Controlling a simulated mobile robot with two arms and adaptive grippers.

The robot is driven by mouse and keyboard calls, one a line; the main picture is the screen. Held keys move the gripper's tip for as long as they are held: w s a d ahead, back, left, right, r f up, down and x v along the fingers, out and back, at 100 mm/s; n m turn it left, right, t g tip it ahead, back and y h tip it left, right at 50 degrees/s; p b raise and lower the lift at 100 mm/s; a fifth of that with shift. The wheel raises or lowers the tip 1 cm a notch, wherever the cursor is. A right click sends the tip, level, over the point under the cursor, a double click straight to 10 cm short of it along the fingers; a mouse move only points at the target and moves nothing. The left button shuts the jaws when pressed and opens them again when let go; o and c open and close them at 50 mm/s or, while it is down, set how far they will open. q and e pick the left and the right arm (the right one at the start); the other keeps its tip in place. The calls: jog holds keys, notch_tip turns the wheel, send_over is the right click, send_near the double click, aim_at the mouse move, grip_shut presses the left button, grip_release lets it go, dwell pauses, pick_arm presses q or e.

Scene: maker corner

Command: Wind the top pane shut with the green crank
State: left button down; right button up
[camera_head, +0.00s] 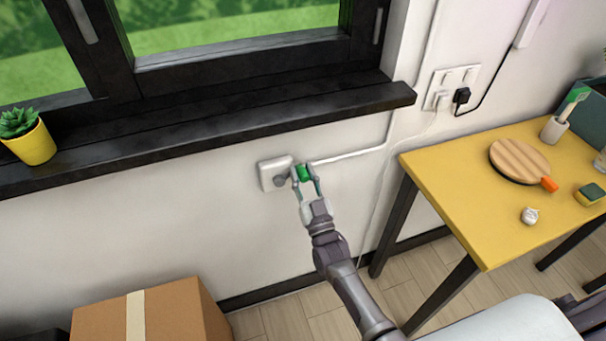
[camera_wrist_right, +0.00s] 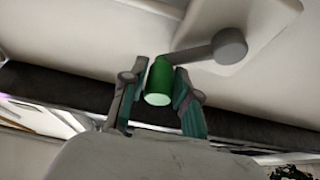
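The green crank handle (camera_head: 303,173) sits on a grey crank arm that comes from a white wall box (camera_head: 272,174) below the window sill. My right gripper (camera_head: 306,180) is at the handle, with one finger on each side of it. The top pane is not clearly visible; only the lower part of the dark window frame (camera_head: 245,63) shows. My left gripper is out of view.
A dark sill (camera_head: 230,122) juts out above the box, with a yellow plant pot (camera_head: 33,144) on it at left. A yellow table (camera_head: 450,180) stands at right. A cardboard box (camera_head: 175,315) is on the floor below.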

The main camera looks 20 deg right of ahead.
grip_shut()
jog(key=shift+r+n, duration=0.1)
jog(key=shift+n, duration=0.3)
jog(key=shift+a+r+n+y+p, duration=0.2)
jog(key=shift+n+y+p, duration=0.05)
jog(key=shift+n+y, duration=0.3)
jog(key=shift+a+r+n+y+p, duration=0.15)
jog(key=shift+r+n+y+p, duration=0.1)
jog(key=shift+n+y, duration=0.3)
jog(key=shift+s+a+n+g+y+p, duration=0.1)
jog(key=shift+a+n+g+y+p, duration=0.85)
jog(key=shift+n, duration=2.5)
jog(key=shift+s+a+n+g+y+p, duration=0.1)
jog(key=shift+a+n+g+y+p, duration=0.3)
jog(key=shift+a+n+g+p, duration=2.15)
jog(key=shift+a+n+t+y+b, duration=0.2)
jog(key=shift+a+n+y+b, duration=0.45)
jog(key=shift+n, duration=3.75)
jog(key=shift+a+f, duration=0.1)
jog(key=shift+a, duration=0.15)
